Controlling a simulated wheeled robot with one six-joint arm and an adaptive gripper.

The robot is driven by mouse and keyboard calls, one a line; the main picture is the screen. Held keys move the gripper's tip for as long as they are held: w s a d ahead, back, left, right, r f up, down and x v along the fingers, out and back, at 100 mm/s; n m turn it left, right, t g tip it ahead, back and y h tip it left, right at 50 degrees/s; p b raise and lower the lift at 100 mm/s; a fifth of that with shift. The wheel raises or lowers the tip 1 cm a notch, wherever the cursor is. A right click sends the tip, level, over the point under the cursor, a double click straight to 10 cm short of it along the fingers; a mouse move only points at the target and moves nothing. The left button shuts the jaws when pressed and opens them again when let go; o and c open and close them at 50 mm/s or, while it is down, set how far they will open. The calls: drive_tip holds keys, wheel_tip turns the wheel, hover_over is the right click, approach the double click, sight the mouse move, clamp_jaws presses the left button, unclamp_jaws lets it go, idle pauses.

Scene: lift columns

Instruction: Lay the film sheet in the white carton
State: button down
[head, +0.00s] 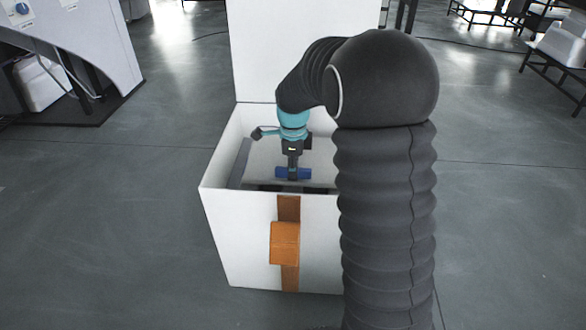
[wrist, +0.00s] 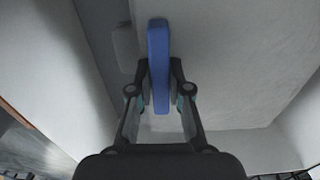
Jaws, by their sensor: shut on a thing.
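The white carton (head: 240,235) stands open on the floor with its lid raised at the back. My gripper (head: 292,172) reaches down inside its walls. In the wrist view my gripper (wrist: 160,88) is shut on a blue bar (wrist: 159,40), which also shows in the head view (head: 283,173). A pale, flat surface around the bar looks like the film sheet (wrist: 225,60); it shows greyish white in the carton in the head view (head: 262,158). I cannot tell whether the sheet touches the carton's bottom. My arm hides the carton's right side.
The raised lid (head: 285,50) stands upright behind my gripper. A brown strap with an orange block (head: 285,243) is on the carton's front. A grey strip (head: 240,162) lies along the inner left wall. Open floor surrounds the carton; a light machine (head: 85,40) stands at the far left.

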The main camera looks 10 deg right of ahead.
drive_tip(key=shift+f, duration=0.4)
drive_tip(key=c, duration=1.1)
unclamp_jaws()
